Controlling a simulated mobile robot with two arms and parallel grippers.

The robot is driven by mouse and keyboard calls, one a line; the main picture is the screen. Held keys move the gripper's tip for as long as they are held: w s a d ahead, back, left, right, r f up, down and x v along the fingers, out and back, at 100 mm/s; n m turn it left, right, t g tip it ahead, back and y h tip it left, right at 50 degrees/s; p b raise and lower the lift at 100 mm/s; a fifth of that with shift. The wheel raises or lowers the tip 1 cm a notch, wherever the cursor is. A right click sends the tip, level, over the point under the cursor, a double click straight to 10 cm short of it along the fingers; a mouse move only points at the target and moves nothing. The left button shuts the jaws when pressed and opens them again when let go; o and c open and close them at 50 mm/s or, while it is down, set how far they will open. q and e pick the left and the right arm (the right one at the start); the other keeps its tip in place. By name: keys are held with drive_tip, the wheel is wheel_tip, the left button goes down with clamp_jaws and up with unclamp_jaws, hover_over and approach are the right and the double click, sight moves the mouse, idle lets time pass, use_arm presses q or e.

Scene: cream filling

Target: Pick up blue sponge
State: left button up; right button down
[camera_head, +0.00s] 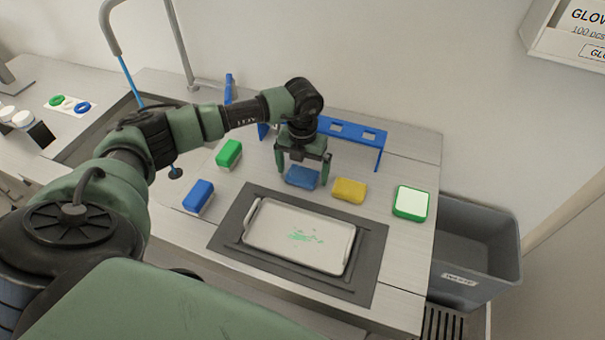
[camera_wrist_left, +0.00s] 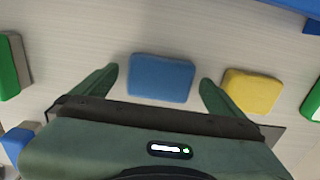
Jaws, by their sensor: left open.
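The blue sponge (camera_head: 302,177) lies on the table behind the white tray, in the row with the yellow sponge. My left gripper (camera_head: 302,176) is above it and points down, with its fingers spread. In the left wrist view the blue sponge (camera_wrist_left: 162,77) sits between the two open fingertips of the left gripper (camera_wrist_left: 158,78), slightly beyond them, with a gap on each side. The fingers do not appear to touch it. My right gripper is not in view.
The yellow sponge (camera_head: 349,190) is just right of the blue sponge. A white tray (camera_head: 347,262) with green specks lies in front on a dark mat (camera_head: 228,233). A blue rack (camera_head: 355,132) stands behind. Green-and-white (camera_head: 228,153) and blue-and-white (camera_head: 198,195) blocks are left.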

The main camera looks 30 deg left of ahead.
sight(303, 173)
use_arm(q)
drive_tip(key=c, duration=1.4)
drive_tip(key=shift+o, duration=0.2)
drive_tip(key=shift+r, duration=0.2)
wheel_tip(303, 173, up, 20)
drive_tip(key=b, duration=0.4)
drive_tip(key=shift+f, duration=0.1)
